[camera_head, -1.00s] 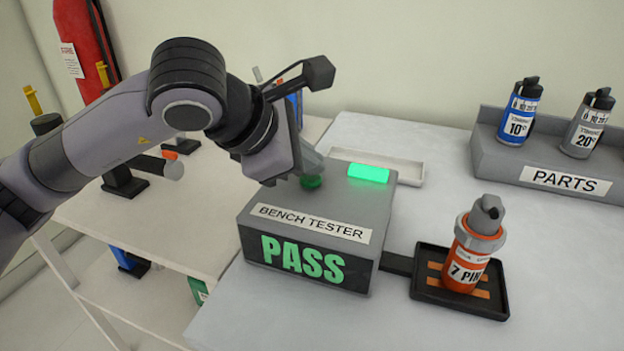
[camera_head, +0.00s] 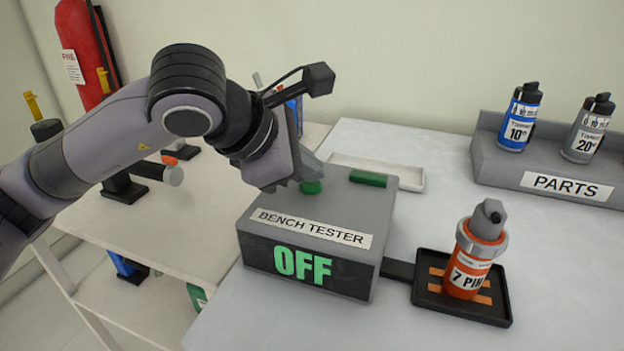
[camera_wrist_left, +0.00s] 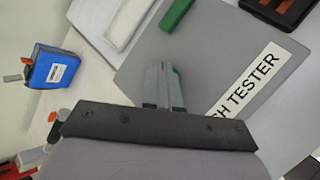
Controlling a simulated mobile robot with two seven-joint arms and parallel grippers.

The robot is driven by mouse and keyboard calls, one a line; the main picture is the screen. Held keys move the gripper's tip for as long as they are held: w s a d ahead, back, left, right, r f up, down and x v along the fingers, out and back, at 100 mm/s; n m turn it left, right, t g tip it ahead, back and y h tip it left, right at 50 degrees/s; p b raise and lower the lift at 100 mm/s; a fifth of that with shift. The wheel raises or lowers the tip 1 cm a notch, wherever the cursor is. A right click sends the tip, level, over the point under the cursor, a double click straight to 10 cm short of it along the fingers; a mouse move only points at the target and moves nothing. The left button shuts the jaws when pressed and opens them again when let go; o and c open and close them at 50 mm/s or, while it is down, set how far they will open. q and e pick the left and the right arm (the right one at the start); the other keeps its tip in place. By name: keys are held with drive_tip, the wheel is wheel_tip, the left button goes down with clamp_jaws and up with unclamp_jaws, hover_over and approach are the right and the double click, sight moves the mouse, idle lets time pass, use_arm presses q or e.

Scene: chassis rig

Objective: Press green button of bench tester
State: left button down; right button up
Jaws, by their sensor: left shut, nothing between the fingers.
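The bench tester (camera_head: 335,208) is a grey box on the white table, and its front display (camera_head: 303,265) reads OFF in green. The green button (camera_head: 312,187) is on its top, partly hidden by my left gripper. A dark green lamp bar (camera_head: 368,178) lies unlit behind it. My left gripper (camera_head: 309,172) is shut and empty, its fingertips right at the button; I cannot tell whether they touch it. In the left wrist view the shut fingers (camera_wrist_left: 163,85) point at the tester top, with a sliver of green beside them. My right gripper is not in view.
An orange 7 PIN connector (camera_head: 470,255) stands on a black tray (camera_head: 462,301) joined to the tester's right side. A grey PARTS rack (camera_head: 490,168) holds blue and grey connectors at the back right. A white tray (camera_head: 410,178) lies behind the tester.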

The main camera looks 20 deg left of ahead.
sight(306, 187)
use_arm(q)
drive_tip(key=shift+r, duration=0.55)
wheel_tip(306, 187, up, 6)
drive_tip(key=p, duration=0.3)
idle(0.6)
